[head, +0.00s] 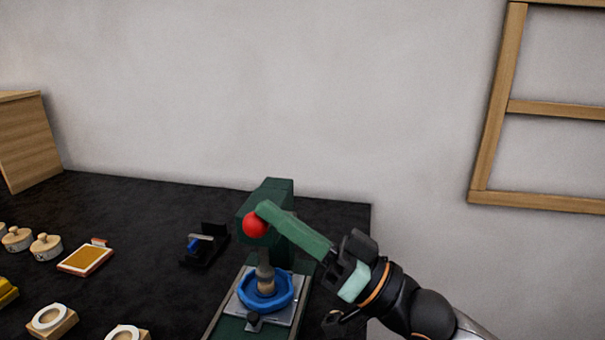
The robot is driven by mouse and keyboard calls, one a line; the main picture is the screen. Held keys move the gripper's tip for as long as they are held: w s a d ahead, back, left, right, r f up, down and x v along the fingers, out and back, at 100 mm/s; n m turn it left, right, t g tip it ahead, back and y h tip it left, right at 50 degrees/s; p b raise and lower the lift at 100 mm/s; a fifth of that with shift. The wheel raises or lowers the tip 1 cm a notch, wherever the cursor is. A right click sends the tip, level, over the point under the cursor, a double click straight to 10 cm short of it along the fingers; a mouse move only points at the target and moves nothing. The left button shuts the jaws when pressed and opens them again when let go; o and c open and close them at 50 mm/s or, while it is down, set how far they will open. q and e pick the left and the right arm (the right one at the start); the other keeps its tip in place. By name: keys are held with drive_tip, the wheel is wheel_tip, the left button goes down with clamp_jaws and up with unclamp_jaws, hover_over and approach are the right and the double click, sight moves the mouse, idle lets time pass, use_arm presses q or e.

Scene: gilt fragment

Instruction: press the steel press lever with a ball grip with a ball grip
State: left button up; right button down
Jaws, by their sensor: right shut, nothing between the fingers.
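A dark green press (279,189) stands on the dark table, with its ram pointing down over a blue ring-shaped holder (246,291). The red ball grip (254,226) of the press lever shows at the left of the press head. The lever's steel rod cannot be made out. My right gripper (265,211) comes in from the lower right, with its green fingers shut and empty. Its tips overlap the upper right of the red ball; whether they touch it is unclear. My left gripper is not in view.
A small black device with a blue part (205,244) stands left of the press. An orange-topped pad (87,258), lidded pots (46,247) and wooden blocks with white rings (50,319) lie further left. The table's right edge is near the press.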

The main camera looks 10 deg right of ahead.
use_arm(q)
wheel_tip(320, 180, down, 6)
drive_tip(key=b, duration=0.7)
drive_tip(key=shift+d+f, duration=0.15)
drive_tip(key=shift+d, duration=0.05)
use_arm(e)
wheel_tip(320, 180, down, 8)
drive_tip(key=s+a+n+g+y, duration=0.1)
drive_tip(key=s+n+g+y, duration=0.1)
drive_tip(key=n+g, duration=0.3)
drive_tip(key=shift+s+a+n+y, duration=0.15)
drive_tip(key=shift+s+n+y, duration=0.2)
drive_tip(key=shift+n, duration=1.25)
drive_tip(key=shift+w, duration=0.1)
wheel_tip(320, 180, up, 5)
drive_tip(key=p, duration=0.5)
use_arm(q)
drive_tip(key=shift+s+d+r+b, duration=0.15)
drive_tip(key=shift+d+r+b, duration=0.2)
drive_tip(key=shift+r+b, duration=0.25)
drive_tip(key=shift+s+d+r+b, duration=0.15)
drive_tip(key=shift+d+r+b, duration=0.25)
drive_tip(key=shift+b, duration=0.3)
use_arm(e)
drive_tip(key=v, duration=1.1)
drive_tip(key=shift+s+a, duration=0.2)
drive_tip(key=shift+s, duration=0.1)
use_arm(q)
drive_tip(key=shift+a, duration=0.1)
